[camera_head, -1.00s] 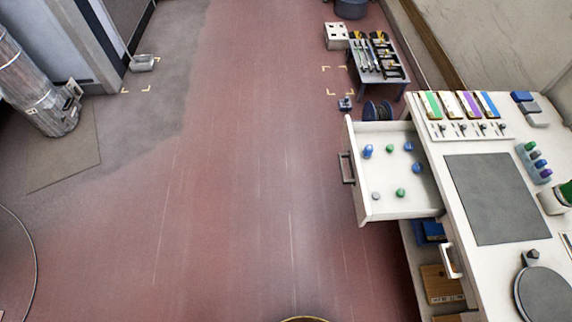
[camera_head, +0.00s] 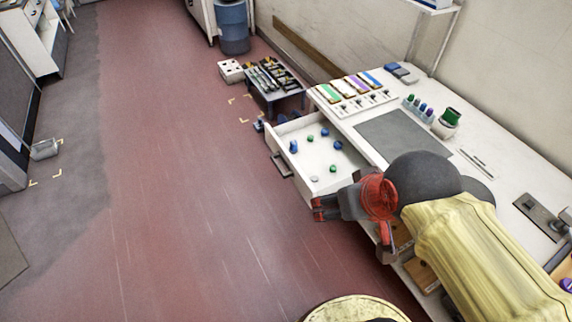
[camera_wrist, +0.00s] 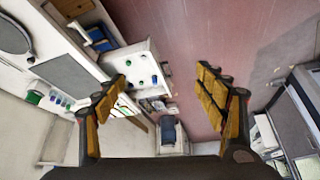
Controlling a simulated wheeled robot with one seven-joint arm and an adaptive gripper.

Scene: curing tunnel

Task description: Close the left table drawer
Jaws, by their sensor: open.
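The left table drawer (camera_head: 312,177) is pulled out from the white table, sticking out to the left over the red floor. It is white and holds several small blue, green and grey pieces. Its dark handle (camera_head: 281,164) is on the front panel. My gripper (camera_head: 322,208) is just in front of the drawer's near side in the head view, and partly overlaps its near corner there; I cannot tell if they touch. In the wrist view, my gripper (camera_wrist: 165,100) is open and empty, its yellow-padded fingers spread wide, with the drawer (camera_wrist: 140,76) beyond and between them.
The white table (camera_head: 455,148) carries a grey mat (camera_head: 400,138), coloured strips and a bottle rack (camera_head: 418,106). A low tool stand (camera_head: 272,82) and a blue barrel (camera_head: 233,28) stand past the drawer. The red floor left of the drawer is clear.

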